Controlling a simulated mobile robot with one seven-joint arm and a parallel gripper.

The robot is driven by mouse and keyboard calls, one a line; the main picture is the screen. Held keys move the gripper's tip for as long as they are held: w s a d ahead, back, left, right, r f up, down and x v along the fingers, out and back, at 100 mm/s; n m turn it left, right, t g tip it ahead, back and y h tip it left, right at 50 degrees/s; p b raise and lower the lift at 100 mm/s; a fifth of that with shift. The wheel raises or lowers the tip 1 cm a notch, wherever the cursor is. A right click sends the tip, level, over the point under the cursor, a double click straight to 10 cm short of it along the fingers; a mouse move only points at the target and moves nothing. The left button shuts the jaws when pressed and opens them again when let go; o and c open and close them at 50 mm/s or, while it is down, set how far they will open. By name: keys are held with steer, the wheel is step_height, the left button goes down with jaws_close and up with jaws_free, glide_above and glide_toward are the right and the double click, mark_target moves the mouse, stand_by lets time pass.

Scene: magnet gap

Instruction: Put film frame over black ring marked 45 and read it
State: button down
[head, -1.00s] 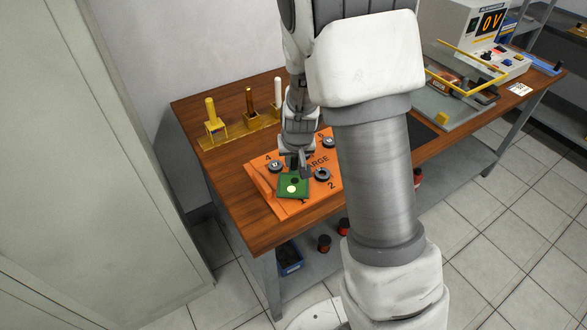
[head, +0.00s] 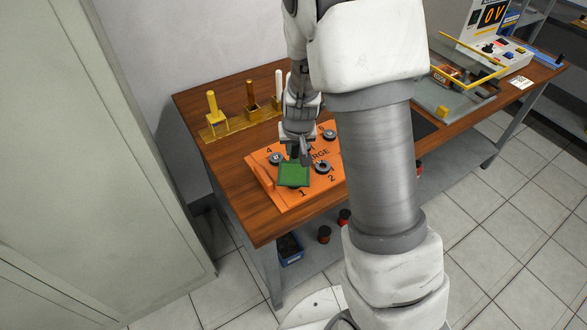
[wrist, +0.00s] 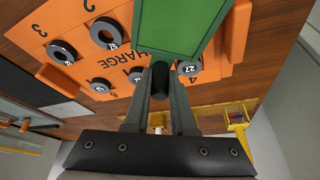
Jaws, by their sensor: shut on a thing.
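My gripper (head: 300,158) is shut on the film frame (head: 294,174), a flat green panel with a lighter green rim, over the front left of the orange board. In the wrist view, the fingers (wrist: 160,84) close around a black grip at the edge of the film frame (wrist: 180,22). Black rings with small white labels sit on the orange board (wrist: 85,14). One ring (wrist: 188,68) looks marked 27. Another ring (wrist: 105,32) has a label too blurred to read surely. The spot under the frame is hidden, and I cannot tell whether the frame touches the board.
A yellow rack (head: 228,127) with upright handled tools stands behind the board on the wooden table (head: 225,175). A tall cabinet (head: 90,160) is at the left.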

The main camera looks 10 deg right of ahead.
steer(key=shift+r+p, duration=1.5)
steer(key=shift+r, duration=0.7)
